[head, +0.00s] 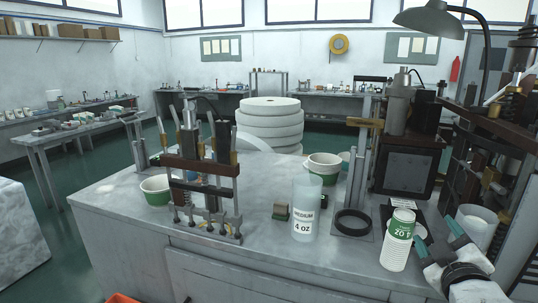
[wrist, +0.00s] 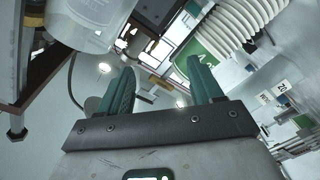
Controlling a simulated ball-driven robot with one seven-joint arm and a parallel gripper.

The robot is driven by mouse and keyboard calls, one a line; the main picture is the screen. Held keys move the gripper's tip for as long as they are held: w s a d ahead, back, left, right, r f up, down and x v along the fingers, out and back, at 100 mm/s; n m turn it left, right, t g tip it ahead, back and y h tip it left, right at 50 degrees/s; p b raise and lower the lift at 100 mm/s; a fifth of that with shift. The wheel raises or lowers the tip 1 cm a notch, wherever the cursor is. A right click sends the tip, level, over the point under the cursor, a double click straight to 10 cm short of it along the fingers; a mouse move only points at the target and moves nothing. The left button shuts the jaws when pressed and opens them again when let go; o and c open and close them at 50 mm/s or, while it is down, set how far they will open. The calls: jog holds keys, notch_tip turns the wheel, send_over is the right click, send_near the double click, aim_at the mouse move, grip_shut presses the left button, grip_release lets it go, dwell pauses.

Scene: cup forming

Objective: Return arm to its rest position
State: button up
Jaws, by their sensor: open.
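My gripper (head: 438,239) is at the lower right in the head view, just right of a stack of white cups with a green label (head: 396,243) on the bench. Its two green fingers stand apart with nothing between them, as the wrist view (wrist: 165,88) also shows. In the wrist view the ribbed cup stack (wrist: 228,35) is close beyond the right finger. From these pictures I cannot tell whether the finger touches the stack.
A white container (head: 476,228) and dark machinery (head: 408,160) crowd my gripper on the right and behind. The bench's left front is clear.

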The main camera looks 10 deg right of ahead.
jog(key=s+a+f+m+g+y, duration=0.1)
jog(key=s+a+f+g+y, duration=0.2)
jog(key=f, duration=0.8)
jog(key=s+a+f+m+g+y, duration=0.25)
jog(key=s+a+f, duration=0.3)
jog(key=f, duration=0.45)
jog(key=s+a+f+g+y, duration=0.1)
jog(key=s+a+f+g, duration=0.2)
jog(key=s+f, duration=0.3)
jog(key=s+a+f+m+g+y, duration=0.1)
jog(key=s+a+f+g, duration=0.2)
jog(key=s, duration=1.1)
notch_tip(320, 180, down, 4)
jog(key=g, duration=0.3)
jog(key=shift+s+a, duration=0.2)
jog(key=shift+a, duration=0.15)
